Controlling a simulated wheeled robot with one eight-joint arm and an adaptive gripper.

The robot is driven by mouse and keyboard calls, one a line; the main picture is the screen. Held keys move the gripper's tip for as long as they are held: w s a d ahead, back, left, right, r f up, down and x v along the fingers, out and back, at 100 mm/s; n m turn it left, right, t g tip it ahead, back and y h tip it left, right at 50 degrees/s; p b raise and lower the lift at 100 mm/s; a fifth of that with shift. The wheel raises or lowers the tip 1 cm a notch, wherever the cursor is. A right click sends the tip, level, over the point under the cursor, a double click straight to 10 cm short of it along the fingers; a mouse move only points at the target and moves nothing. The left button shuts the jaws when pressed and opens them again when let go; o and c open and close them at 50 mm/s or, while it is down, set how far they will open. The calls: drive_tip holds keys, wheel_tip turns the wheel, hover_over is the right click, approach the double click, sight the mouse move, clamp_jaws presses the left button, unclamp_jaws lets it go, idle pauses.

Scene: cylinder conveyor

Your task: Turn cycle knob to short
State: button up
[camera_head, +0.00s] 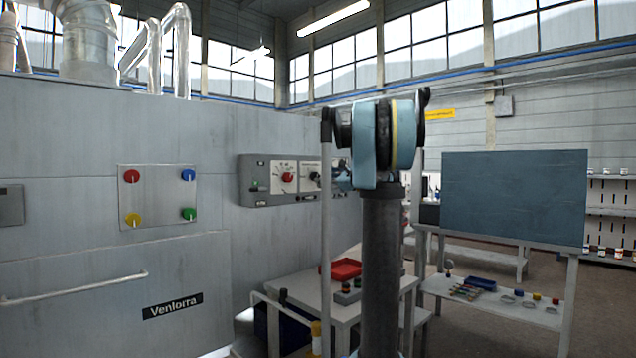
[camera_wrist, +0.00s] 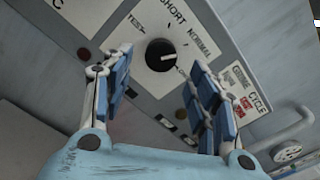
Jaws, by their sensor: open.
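The cycle knob (camera_wrist: 160,55) is black and round, on a white label plate (camera_wrist: 150,85) with the words TEST, SHORT and NORMAL around it. In the wrist view its white mark points right, on the NORMAL side and away from SHORT. My gripper (camera_wrist: 159,62) is open, with one blue-padded finger on each side of the knob in the picture. I see no finger touching it. In the head view the knob (camera_head: 315,177) sits on the grey control box, and my arm hides the box's right part.
The control box (camera_head: 259,199) also carries a red knob (camera_head: 288,177). A wall panel (camera_head: 157,217) with coloured buttons is at left. A table (camera_head: 310,297) with a red tray (camera_head: 346,269) stands below the box. A dark board (camera_head: 514,197) stands at right.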

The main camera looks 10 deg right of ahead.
sight(315, 176)
drive_tip(key=shift+x, duration=2.55)
drive_tip(key=shift+c, duration=0.3)
drive_tip(key=c, duration=1)
